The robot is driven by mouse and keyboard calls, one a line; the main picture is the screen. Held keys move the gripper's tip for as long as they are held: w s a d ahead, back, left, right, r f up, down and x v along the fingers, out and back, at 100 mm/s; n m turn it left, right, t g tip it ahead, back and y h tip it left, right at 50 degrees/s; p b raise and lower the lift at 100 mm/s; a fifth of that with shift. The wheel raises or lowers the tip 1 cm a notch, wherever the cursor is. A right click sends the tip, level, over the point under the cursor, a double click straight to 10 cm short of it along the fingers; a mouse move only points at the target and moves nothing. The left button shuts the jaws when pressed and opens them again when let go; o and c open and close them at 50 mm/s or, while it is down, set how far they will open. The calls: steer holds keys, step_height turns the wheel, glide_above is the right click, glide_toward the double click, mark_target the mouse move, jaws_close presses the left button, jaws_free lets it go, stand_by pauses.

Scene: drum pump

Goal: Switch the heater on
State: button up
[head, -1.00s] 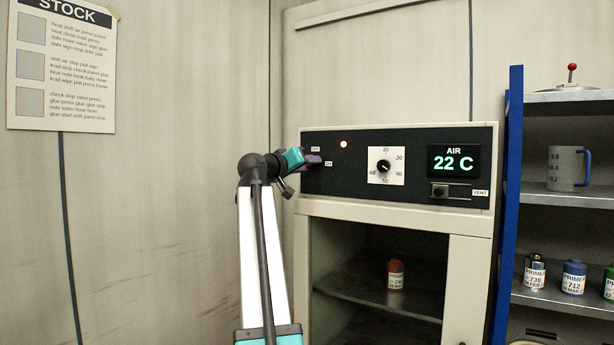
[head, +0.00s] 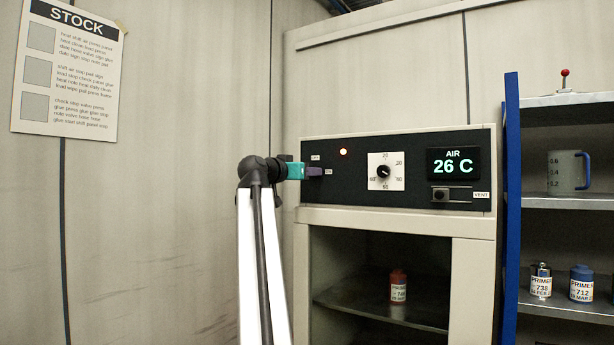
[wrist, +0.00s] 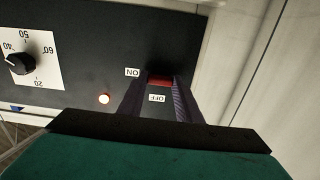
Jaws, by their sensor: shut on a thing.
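The heater's dark control panel (head: 410,140) is on the front of a beige cabinet. It has a lit orange lamp (head: 343,152), a round dial (head: 383,171) and an AIR display (head: 454,165) reading 26 C. My gripper (head: 314,171) is at the panel's left end, level with the ON label (head: 328,171). In the wrist view, my gripper (wrist: 160,90) is shut on a red switch handle (wrist: 160,81), which is level with the ON label (wrist: 132,72) and past the OFF label (wrist: 157,98). The fingers hide parts of the switch.
The open cabinet (head: 303,270) below holds a red can (head: 398,286) on its shelf. A blue-framed shelf rack (head: 511,200) stands at right with a grey jug (head: 568,170) and primer cans (head: 541,280). A VENT slider (head: 440,195) sits below the display. A stock notice (head: 68,70) hangs at left.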

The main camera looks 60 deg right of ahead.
steer(key=shift+r, duration=0.2)
steer(key=o, duration=1)
steer(key=shift+d+f, duration=0.1)
steer(key=shift+o, duration=0.2)
steer(key=shift+f, duration=0.1)
steer(key=a, duration=1.4)
